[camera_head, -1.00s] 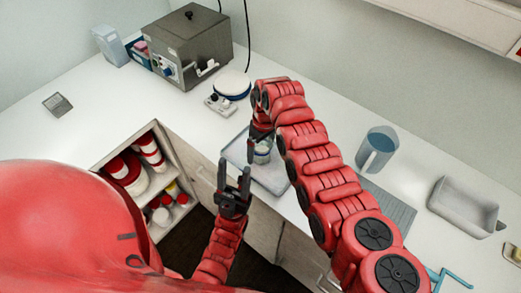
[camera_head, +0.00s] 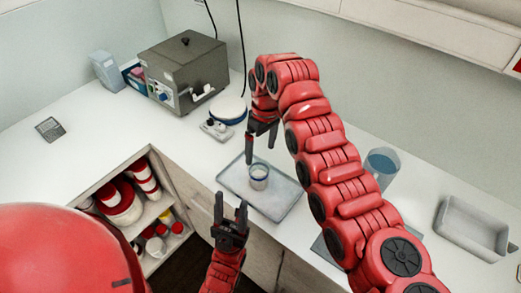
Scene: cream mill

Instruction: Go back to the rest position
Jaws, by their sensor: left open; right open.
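My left gripper (camera_head: 230,217) is the lower one, pointing up in front of the counter edge. Its two dark fingers are apart and nothing is between them. My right arm arches over the counter from the lower right. My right gripper (camera_head: 262,145) points down above the back of a grey tray (camera_head: 283,205). Its fingers are open, and it looks empty. A small jar (camera_head: 259,176) stands upright on the tray, just below and in front of the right fingertips, and looks apart from them.
A grey oven-like box (camera_head: 182,70) stands at the back, with a white scale-like device (camera_head: 228,110) beside it. A blue-grey jug (camera_head: 381,166) and a grey bin (camera_head: 472,228) stand at the right. An open shelf (camera_head: 165,190) with red-lidded jars is at the left.

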